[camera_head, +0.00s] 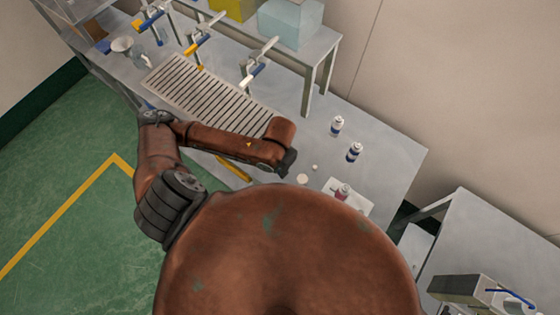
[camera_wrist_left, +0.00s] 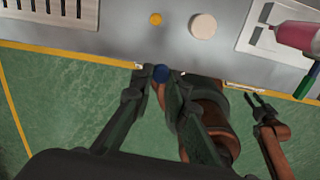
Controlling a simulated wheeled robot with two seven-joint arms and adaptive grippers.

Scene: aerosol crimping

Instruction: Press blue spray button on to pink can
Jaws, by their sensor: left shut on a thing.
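The pink can (camera_head: 343,191) stands on a white tray near the table's front edge. In the left wrist view the pink can (camera_wrist_left: 297,35) is partly cut off at the top right. My left gripper (camera_head: 287,163) is left of the can and apart from it. In its wrist view the left gripper (camera_wrist_left: 160,78) is shut on the blue spray button (camera_wrist_left: 161,73), which shows between the fingertips. The button is hidden in the head view. My right gripper (camera_wrist_left: 263,101) shows at the right of the wrist view, empty, its two fingers apart.
The white tray (camera_head: 362,205) lies under the can. A pale disc (camera_head: 302,179) lies left of it. Two white and blue cans (camera_head: 337,126) (camera_head: 354,153) stand farther back. A slotted rack (camera_head: 205,88) and toggle clamps (camera_head: 258,62) are to the left. The table's right part is clear.

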